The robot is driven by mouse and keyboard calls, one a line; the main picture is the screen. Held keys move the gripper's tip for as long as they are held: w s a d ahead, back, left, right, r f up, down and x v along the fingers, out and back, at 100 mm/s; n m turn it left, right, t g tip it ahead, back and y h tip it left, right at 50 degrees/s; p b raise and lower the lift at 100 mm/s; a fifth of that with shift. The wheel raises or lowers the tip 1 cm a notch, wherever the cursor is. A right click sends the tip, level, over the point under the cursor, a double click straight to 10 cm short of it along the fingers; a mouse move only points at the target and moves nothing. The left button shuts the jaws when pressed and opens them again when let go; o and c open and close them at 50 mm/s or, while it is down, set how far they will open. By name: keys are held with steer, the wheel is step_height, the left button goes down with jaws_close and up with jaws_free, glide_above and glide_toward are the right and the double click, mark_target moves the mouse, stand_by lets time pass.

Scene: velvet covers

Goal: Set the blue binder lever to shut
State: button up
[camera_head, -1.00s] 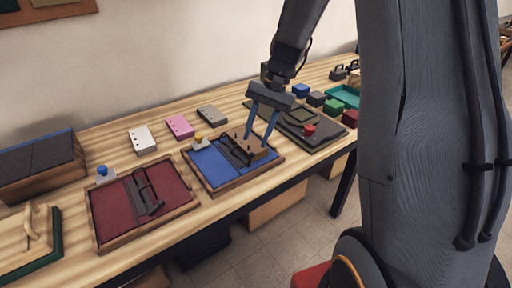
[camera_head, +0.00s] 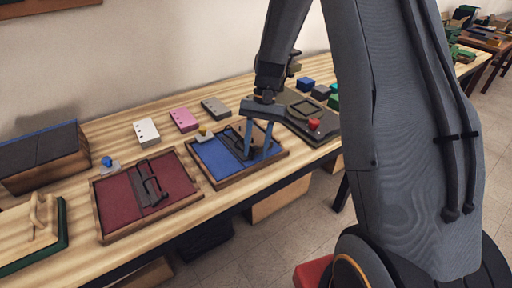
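The blue binder (camera_head: 212,163) lies open on the bench in a wooden-edged tray, with a dark metal ring mechanism (camera_head: 233,143) along its middle. My gripper (camera_head: 256,156) points down over the right half of this binder. Its two blue fingers stand apart, with a gap visible between them. The fingers and the dark mechanism overlap in the picture, so I cannot tell whether they touch the lever or how the lever stands.
A red binder (camera_head: 115,200) with a similar mechanism lies to the left. White (camera_head: 147,133), pink (camera_head: 184,119) and grey (camera_head: 215,107) punched blocks stand behind. The bench front edge is close.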

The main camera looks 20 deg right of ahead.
jaws_close()
steer(key=shift+w+d+f+y, duration=0.15)
steer(key=shift+d+y, duration=0.1)
steer(key=shift+y, duration=0.45)
jaws_free()
steer(key=shift+b+v, duration=0.9)
steer(key=shift+v, duration=3)
